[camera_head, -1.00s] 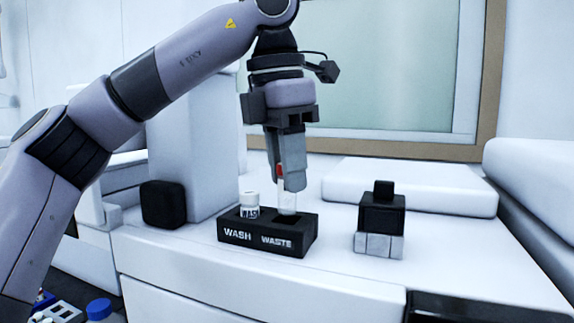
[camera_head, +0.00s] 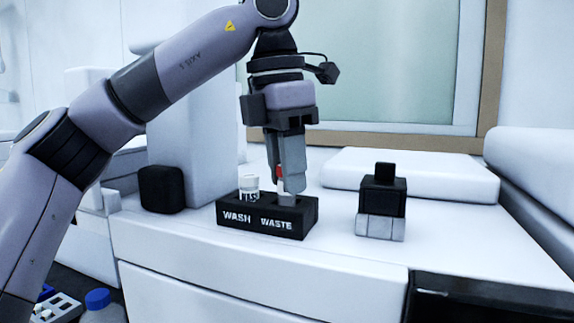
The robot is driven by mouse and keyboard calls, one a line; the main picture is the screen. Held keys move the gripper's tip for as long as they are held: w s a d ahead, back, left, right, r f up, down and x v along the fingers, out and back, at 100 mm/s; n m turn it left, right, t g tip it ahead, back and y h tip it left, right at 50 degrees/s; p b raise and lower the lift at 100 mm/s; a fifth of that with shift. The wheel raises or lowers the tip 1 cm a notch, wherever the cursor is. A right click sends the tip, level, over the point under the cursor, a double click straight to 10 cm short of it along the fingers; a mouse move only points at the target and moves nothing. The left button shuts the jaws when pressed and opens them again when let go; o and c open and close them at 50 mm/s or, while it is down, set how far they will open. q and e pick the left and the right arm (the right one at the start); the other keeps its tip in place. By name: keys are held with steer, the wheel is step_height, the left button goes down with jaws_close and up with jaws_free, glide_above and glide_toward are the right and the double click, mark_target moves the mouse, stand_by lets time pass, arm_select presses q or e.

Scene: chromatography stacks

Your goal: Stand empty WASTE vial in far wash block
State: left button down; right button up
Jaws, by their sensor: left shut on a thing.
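The black block (camera_head: 236,229) stands on the white bench, with WASH and WASTE lettered on its front. A white-capped vial (camera_head: 249,187) stands in its left well, above WASH. My left gripper (camera_head: 290,188) points down over the right well, above WASTE, and is shut on the waste vial (camera_head: 282,188). A red patch shows between the fingers. Much of this vial is hidden by the fingers and block; its lower end is at or in the right well, and I cannot tell whether it is seated. My right gripper is not in view.
A small black device with a pale base (camera_head: 381,205) stands to the right of the block. A black box (camera_head: 162,189) and a white column stand to its left. A low white slab (camera_head: 410,176) lies behind. The bench front is clear.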

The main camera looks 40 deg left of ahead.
arm_select(q)
steer(key=shift+f, duration=0.15)
steer(key=shift+f+b, duration=0.35)
steer(key=shift+f, duration=0.15)
steer(key=shift+c, duration=2)
jaws_free()
step_height(320, 180, up, 3)
steer(key=p, duration=0.3)
steer(key=shift+f, duration=0.1)
steer(key=shift+r, duration=2.1)
